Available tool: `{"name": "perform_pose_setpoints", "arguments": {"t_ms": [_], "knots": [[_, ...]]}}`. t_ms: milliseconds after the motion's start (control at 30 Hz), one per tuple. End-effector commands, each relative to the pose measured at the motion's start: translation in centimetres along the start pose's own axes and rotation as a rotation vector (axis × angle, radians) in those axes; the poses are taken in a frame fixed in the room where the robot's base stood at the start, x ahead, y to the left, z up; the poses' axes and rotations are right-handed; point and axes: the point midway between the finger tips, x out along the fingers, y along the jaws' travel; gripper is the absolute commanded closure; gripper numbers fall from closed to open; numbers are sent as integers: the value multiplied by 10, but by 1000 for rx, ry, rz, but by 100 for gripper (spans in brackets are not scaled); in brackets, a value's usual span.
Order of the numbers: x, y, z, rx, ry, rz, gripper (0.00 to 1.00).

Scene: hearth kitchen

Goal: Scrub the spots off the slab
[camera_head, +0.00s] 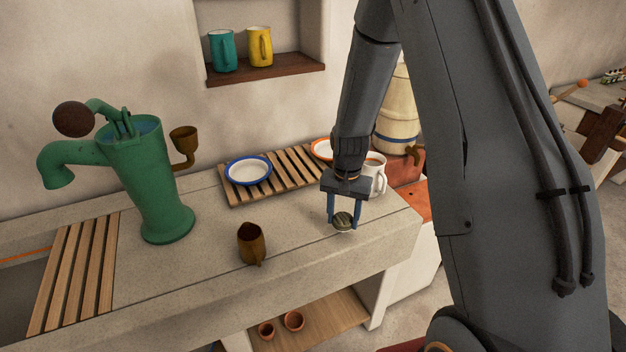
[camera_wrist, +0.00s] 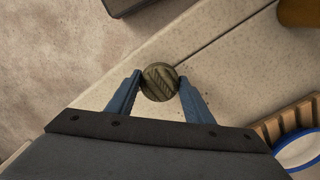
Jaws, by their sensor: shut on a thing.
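My gripper (camera_head: 343,222) points down over the right end of the pale stone slab (camera_head: 205,290). Its two blue fingers are shut on a round, dark olive scrubber (camera_head: 343,219) with a ridged top. The scrubber also shows between the fingertips in the wrist view (camera_wrist: 160,82). It is at or just above the slab's surface; I cannot tell if it touches. A few small dark specks (camera_wrist: 183,112) show on the slab near the right finger in the wrist view. The slab under the scrubber is hidden.
A brown mug (camera_head: 251,244) stands left of my gripper. A white mug (camera_head: 375,174) is close behind it. A slatted rack (camera_head: 237,198) holds a blue-rimmed plate (camera_head: 248,170). A green pump (camera_head: 160,190) stands at left. The slab's front right edge is near; its middle is mostly bare.

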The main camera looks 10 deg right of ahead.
Motion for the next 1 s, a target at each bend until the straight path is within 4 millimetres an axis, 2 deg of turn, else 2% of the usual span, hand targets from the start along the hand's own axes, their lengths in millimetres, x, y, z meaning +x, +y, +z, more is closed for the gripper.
{"name": "perform_pose_setpoints", "arguments": {"t_ms": [200, 500, 1000], "knots": [[-23, -1, 0, -2, 2, -1, 74], [-44, -2, 1, -4, 1, 0, 74], [-46, -3, 1, -5, 1, -1, 74]]}}
